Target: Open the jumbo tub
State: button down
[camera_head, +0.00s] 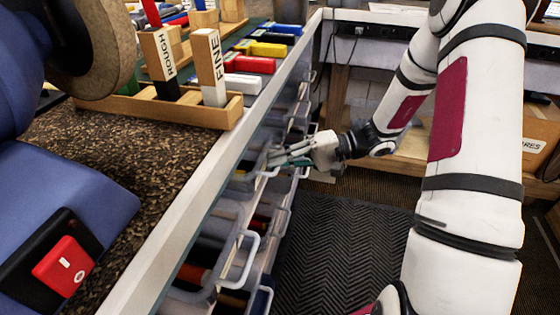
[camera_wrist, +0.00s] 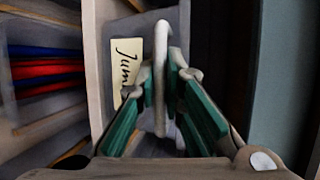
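The jumbo tub (camera_wrist: 122,28) is a grey bin with a pale yellow label (camera_wrist: 126,66) on which "Jum" can be read; the rest of the word is hidden. Its pale loop handle (camera_wrist: 160,50) stands upright in the wrist view, between the green-padded fingers of my gripper (camera_wrist: 162,85). The fingertips press close on both sides of the handle, and my gripper looks shut on it. In the head view my gripper (camera_head: 272,158) reaches from the right to the row of tubs under the bench. The tub's front is mostly hidden there by my fingers.
Other tubs with pale handles (camera_head: 240,262) line the bench side, nearer the camera. The bench top (camera_head: 130,165) holds a wooden rack (camera_head: 160,110) with ROUGH and FINE blocks. A dark ribbed mat (camera_head: 340,250) covers the clear aisle floor. A wooden shelf stands at the back.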

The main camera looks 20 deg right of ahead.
jog(key=shift+d, duration=0.1)
jog(key=s+d+p, duration=0.2)
jog(key=s+d, duration=1.1)
jog(key=d, duration=0.5)
jog(key=c, duration=1.7)
grip_release()
jog(key=v, duration=1.2)
